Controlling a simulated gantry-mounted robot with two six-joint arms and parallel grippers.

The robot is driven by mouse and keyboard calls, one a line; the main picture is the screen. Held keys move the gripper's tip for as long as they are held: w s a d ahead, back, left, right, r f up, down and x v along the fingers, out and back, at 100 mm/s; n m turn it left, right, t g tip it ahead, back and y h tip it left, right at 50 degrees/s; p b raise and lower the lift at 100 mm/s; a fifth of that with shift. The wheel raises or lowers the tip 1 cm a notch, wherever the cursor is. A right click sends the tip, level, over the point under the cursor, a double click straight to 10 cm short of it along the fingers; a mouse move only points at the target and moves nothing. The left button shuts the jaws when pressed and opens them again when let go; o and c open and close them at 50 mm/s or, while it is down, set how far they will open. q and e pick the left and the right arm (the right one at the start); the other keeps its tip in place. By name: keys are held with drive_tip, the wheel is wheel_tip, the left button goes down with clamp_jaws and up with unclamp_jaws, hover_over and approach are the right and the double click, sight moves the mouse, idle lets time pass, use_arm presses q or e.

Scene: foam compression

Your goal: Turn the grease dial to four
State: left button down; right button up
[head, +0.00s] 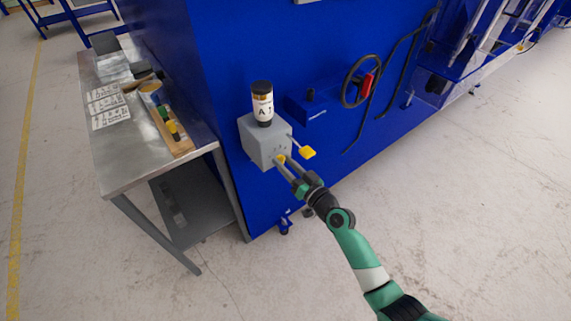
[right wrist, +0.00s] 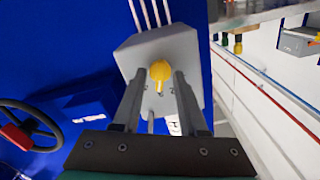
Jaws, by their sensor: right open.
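The grease dial (head: 280,159) is a small yellow knob on the front of a grey box (head: 258,140) fixed to the blue machine. In the right wrist view the dial (right wrist: 160,70) has a short yellow pointer aimed down the picture, with small dark marks around it too small to read. My right gripper (head: 285,165) is open, its fingertips at the dial. In the right wrist view the two fingers (right wrist: 157,82) stand on either side of the knob, with grey face visible between. I cannot tell whether they touch it. My left gripper is not in view.
A bottle with a dark cap (head: 262,103) stands on the grey box. A yellow-ended lever (head: 308,152) sticks out at its right. A black handwheel (head: 361,82) is further right. A metal table (head: 145,165) with cards and a wooden rack (head: 178,146) stands left.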

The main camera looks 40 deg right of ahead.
clamp_jaws()
drive_tip(key=shift+m, duration=0.3)
drive_tip(key=shift+d+f+m, duration=0.1)
drive_tip(key=shift+d+m, duration=0.05)
drive_tip(key=shift+m, duration=3.45)
unclamp_jaws()
